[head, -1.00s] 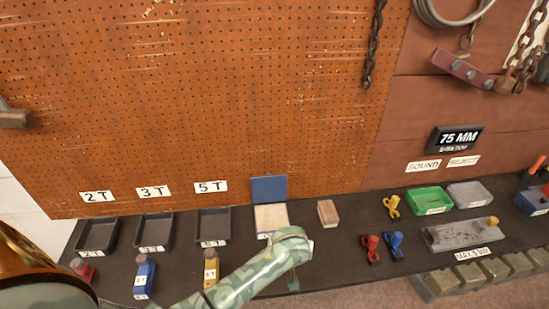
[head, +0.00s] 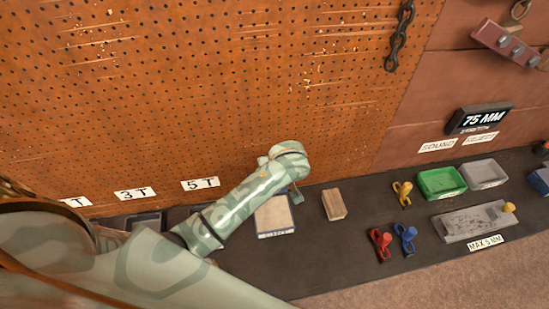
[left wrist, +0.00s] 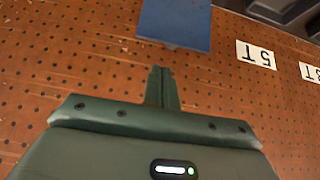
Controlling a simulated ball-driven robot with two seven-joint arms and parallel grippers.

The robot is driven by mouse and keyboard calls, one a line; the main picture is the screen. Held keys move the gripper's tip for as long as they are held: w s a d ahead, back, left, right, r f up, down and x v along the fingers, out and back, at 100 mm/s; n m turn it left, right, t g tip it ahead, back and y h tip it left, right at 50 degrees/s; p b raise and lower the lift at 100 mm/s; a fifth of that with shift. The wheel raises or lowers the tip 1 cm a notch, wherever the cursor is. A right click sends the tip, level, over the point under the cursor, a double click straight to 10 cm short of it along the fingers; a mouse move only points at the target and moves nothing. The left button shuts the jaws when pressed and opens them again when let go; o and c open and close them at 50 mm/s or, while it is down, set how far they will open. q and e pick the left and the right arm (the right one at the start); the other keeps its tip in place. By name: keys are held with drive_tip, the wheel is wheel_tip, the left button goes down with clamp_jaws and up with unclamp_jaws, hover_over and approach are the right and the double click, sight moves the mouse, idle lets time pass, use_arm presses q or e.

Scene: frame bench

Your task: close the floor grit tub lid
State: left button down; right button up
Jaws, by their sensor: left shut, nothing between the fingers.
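The floor grit tub (head: 275,219) stands on the dark bench in the head view, with a pale inside and a label on its front. In that view my left arm covers the place of its lid. The blue lid (left wrist: 176,22) shows at the top of the left wrist view, against the pegboard. My left gripper (left wrist: 161,72) is shut and empty, its fingertips close to the lid's edge; I cannot tell if they touch. In the head view its fingers are mostly hidden by the wrist. My right gripper is not in view.
A wooden block (head: 334,204) lies right of the tub. The pegboard (head: 220,90) rises behind the bench. My arm covers much of the left-hand trays.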

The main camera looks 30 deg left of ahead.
use_arm(q)
drive_tip(key=b+x, duration=0.2)
drive_tip(key=x, duration=0.6)
drive_tip(key=shift+r, duration=0.1)
drive_tip(key=shift+a+f, duration=0.1)
drive_tip(key=shift+f, duration=0.25)
drive_tip(key=shift+w+a, duration=0.1)
drive_tip(key=shift+w, duration=0.05)
